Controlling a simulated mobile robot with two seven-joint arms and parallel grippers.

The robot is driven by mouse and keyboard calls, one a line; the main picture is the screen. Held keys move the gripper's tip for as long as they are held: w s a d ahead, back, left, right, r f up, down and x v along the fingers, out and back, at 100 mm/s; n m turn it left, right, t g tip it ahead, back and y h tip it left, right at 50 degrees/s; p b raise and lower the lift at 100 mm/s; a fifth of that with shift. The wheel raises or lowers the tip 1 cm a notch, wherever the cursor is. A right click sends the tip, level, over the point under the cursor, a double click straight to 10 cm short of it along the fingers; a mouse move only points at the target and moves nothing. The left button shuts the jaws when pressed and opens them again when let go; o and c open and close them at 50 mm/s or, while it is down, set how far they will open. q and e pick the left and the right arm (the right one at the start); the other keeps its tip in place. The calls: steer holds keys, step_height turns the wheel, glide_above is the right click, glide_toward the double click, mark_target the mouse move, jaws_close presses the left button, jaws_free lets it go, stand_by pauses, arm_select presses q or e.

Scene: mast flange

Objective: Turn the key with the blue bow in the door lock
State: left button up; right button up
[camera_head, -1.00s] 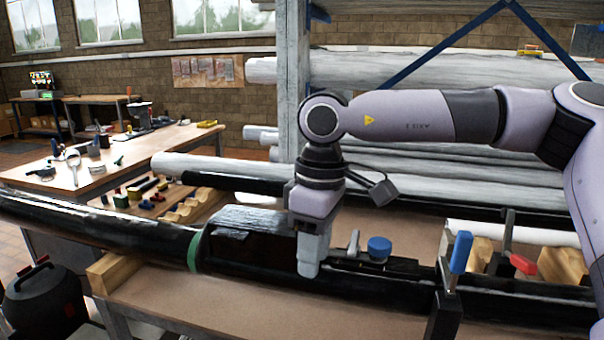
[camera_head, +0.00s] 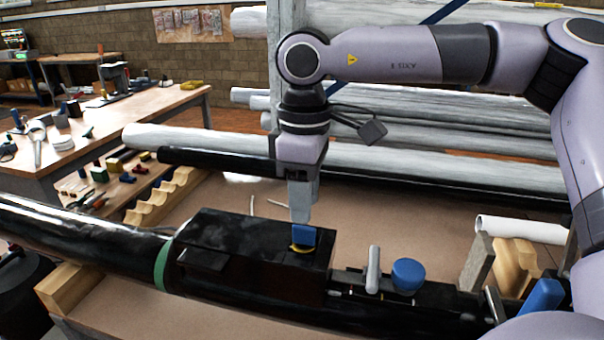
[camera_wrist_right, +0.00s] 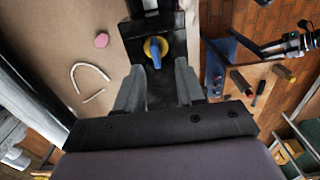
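The key with the blue bow (camera_head: 305,236) stands upright in a brass-yellow round lock (camera_head: 301,250) on top of a black box (camera_head: 225,232) on the long dark pipe. My right gripper (camera_head: 303,219) points down just above the key. In the right wrist view its two fingers (camera_wrist_right: 158,66) are apart, with the blue bow (camera_wrist_right: 154,58) and yellow lock ring (camera_wrist_right: 153,44) showing in the gap near the tips. A gap separates the bow from each finger there. I cannot tell how far down the tips reach beside the bow. My left gripper is out of view.
Right of the box are a grey lever (camera_head: 373,270) and a blue round knob (camera_head: 408,275). A blue clamp handle (camera_head: 541,300) stands at the lower right. White pipes (camera_head: 200,142) lie behind. The brown bench top (camera_head: 245,197) is mostly clear behind the box.

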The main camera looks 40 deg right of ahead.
mark_target(304, 226)
steer(key=shift+w+d, duration=0.2)
steer(key=shift+w, duration=0.15)
steer(key=shift+s+f, duration=0.1)
steer(key=shift+f, duration=3.2)
steer(key=shift+c, duration=0.9)
jaws_close()
